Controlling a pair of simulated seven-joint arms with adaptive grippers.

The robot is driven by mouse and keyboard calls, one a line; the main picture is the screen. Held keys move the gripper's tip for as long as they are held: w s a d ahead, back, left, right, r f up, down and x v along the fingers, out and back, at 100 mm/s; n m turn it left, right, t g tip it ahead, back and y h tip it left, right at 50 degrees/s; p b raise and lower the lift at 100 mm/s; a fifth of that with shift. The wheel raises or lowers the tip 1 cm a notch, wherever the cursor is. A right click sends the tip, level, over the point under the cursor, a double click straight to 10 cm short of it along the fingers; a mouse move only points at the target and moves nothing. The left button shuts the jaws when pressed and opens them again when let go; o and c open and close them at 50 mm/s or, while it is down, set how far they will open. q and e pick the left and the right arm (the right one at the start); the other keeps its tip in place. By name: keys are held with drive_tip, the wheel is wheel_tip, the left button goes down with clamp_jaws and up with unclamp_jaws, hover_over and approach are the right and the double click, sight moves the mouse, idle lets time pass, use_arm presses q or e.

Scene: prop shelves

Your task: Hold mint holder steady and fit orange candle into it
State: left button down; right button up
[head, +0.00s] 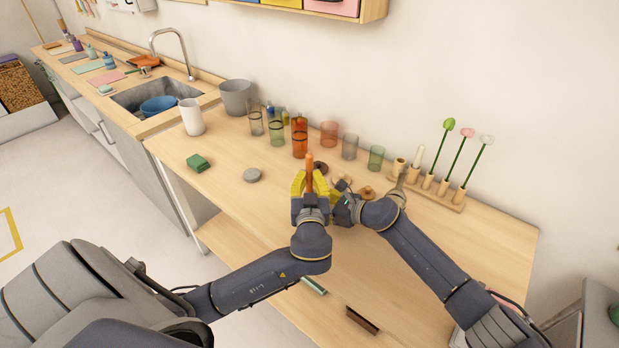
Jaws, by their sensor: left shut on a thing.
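The orange candle (309,170) stands upright between the yellow fingers of my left gripper (311,184), which is shut on it above the middle of the table. My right gripper (341,187) is close beside it on the right, angled toward the left one. Its fingertips are partly hidden, so I cannot tell whether they are open or shut. I cannot make out the mint holder clearly; the grippers and wrists cover the area between them.
Several glasses, including an orange one (300,138), stand along the back. A wooden stand (438,190) with pegs and flowers is at right. A green block (198,162) and grey disc (252,175) lie left. Brown rings (367,192) are near my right gripper. Front left table is clear.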

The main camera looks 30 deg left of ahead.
use_arm(q)
drive_tip(key=shift+f, duration=0.9)
use_arm(e)
drive_tip(key=shift+f, duration=0.15)
idle(0.6)
use_arm(q)
drive_tip(key=c, duration=1.4)
unclamp_jaws()
drive_tip(key=v, duration=1.2)
use_arm(e)
drive_tip(key=o, duration=1)
drive_tip(key=shift+c, duration=0.2)
